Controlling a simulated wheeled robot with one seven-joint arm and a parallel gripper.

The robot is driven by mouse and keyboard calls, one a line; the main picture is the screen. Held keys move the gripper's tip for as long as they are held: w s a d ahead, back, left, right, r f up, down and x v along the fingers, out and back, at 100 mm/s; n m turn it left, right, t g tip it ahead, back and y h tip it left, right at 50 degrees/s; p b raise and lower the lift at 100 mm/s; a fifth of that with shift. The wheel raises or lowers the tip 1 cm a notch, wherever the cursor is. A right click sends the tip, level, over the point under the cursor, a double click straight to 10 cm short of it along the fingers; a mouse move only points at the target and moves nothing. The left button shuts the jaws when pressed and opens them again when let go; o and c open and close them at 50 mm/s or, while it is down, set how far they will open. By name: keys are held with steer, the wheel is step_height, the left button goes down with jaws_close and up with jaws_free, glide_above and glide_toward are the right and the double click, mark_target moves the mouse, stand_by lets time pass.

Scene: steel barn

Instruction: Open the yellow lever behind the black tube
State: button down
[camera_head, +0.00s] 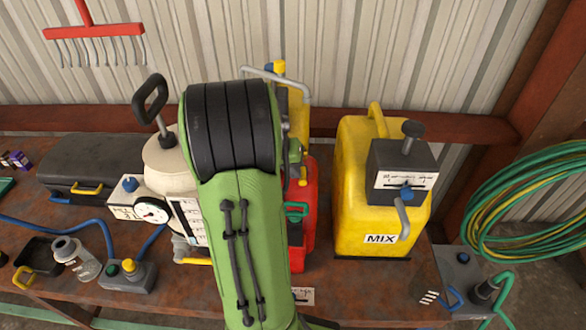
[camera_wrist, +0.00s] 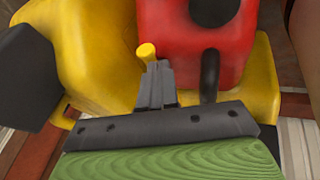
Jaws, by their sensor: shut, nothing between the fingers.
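A small yellow lever end (camera_wrist: 147,52) shows in the wrist view, just at the tips of my gripper (camera_wrist: 158,68). My gripper is shut with nothing held; I cannot tell whether it touches the lever. A black tube (camera_wrist: 209,76) stands to the right of the fingers, against a red can (camera_wrist: 185,40). In the head view my green arm hides most of the red can (camera_head: 309,200) and nearly all of my gripper. A small yellow piece (camera_head: 303,178) shows beside the arm there; I cannot tell whether it is the same lever.
A yellow MIX can (camera_head: 355,165) with a black box stands right of my arm. A white machine with a gauge (camera_head: 152,210) stands left. A black case (camera_head: 95,165) and a button box (camera_head: 128,276) lie farther left. Green hose (camera_head: 520,205) hangs at the right.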

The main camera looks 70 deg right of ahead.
steer(key=shift+s+a+n+t+b, duration=0.1)
steer(key=shift+s+n+t+b, duration=0.25)
steer(key=shift+n, duration=0.25)
steer(key=shift+s+n+t+b, duration=0.2)
steer(key=shift+n+b, duration=0.2)
steer(key=shift+n, duration=0.2)
steer(key=shift+s+f+n+t+h+b, duration=0.1)
steer(key=shift+s+n+t+h+b, duration=0.2)
steer(key=shift+n+b, duration=0.3)
steer(key=s+n+t+b, duration=0.1)
steer(key=n, duration=0.1)
steer(key=n+t+b, duration=0.1)
steer(key=n, duration=0.1)
steer(key=shift+s, duration=0.4)
steer(key=shift+s+d+n+t+b, duration=0.25)
steer(key=shift+n+t+b, duration=0.1)
steer(key=shift+n, duration=0.45)
steer(key=shift+s+d+n+t+b, duration=0.2)
steer(key=shift+s+n+t+b, duration=0.1)
steer(key=shift+n, duration=0.5)
steer(key=shift+s+d+n+t+b, duration=0.25)
steer(key=shift+n+t+b, duration=0.1)
steer(key=shift+n, duration=0.45)
steer(key=shift+s+d+b, duration=0.35)
steer(key=shift+d+b, duration=0.05)
steer(key=shift+d, duration=0.15)
